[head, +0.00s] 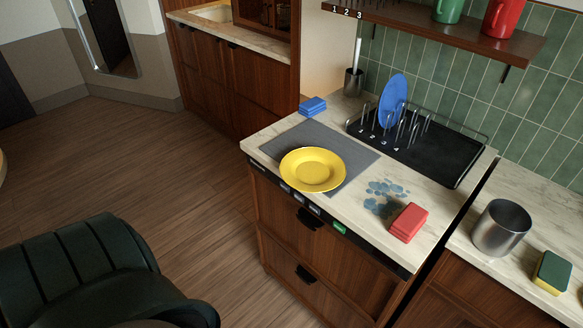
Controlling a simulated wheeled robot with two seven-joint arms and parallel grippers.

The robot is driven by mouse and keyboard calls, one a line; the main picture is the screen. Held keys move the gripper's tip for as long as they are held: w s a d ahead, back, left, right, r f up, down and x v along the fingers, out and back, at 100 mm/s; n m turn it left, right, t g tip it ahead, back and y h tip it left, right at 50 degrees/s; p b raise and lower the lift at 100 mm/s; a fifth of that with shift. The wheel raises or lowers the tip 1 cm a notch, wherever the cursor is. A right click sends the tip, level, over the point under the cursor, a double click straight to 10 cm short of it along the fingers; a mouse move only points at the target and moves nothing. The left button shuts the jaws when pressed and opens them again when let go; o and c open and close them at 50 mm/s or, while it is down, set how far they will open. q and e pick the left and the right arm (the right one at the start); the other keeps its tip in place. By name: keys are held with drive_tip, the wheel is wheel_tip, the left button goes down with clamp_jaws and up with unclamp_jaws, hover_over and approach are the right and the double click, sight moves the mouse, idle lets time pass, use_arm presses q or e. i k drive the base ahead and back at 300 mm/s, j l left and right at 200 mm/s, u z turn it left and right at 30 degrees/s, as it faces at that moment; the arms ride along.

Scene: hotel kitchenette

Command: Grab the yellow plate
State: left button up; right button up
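The yellow plate (312,170) lies flat, face up, on a grey mat (348,152) on the marble counter. Its near edge reaches close to the counter's front edge. Nothing covers the plate. Neither of my grippers shows in the head view.
A black dish rack (450,160) holds an upright blue plate (393,100). Blue sponges (312,106) and a red block (408,222) flank the mat, with a wet patch (384,196) beside it. A metal cup (501,228) stands right. A dark green chair (85,270) is at lower left.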

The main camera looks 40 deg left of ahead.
sight(309, 169)
drive_tip(key=i+l, duration=0.1)
drive_tip(key=i, duration=0.3)
drive_tip(key=i+l, duration=0.1)
drive_tip(key=i, duration=0.35)
drive_tip(key=u, duration=2.1)
